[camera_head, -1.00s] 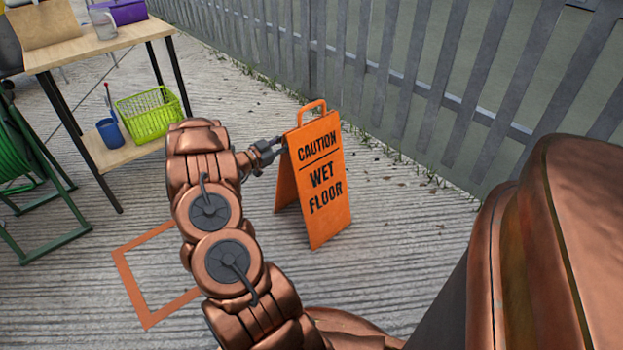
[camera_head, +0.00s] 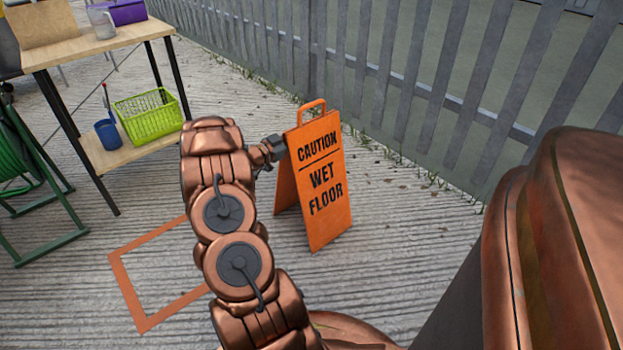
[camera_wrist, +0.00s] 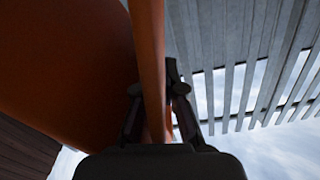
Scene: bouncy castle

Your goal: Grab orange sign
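The orange sign (camera_head: 322,182) stands upright like a tent on the paving, its front panel reading "CAUTION WET FLOOR". A loop handle (camera_head: 312,110) tops it. My gripper (camera_head: 278,148) is at the sign's upper left edge, below the handle. In the wrist view, the fingers of my gripper (camera_wrist: 157,90) lie on both sides of a narrow orange strip of the sign (camera_wrist: 150,45) and look closed on it. Another, broad orange face fills the upper left there. The sign partly hides the fingertips in the head view.
A wooden table (camera_head: 100,48) with a lower shelf stands at the upper left, holding a green basket (camera_head: 148,115) and a blue cup (camera_head: 109,134). A green reel (camera_head: 25,175) is at the far left. A grey picket fence (camera_head: 440,85) runs behind the sign. An orange square outline (camera_head: 128,290) lies on the ground.

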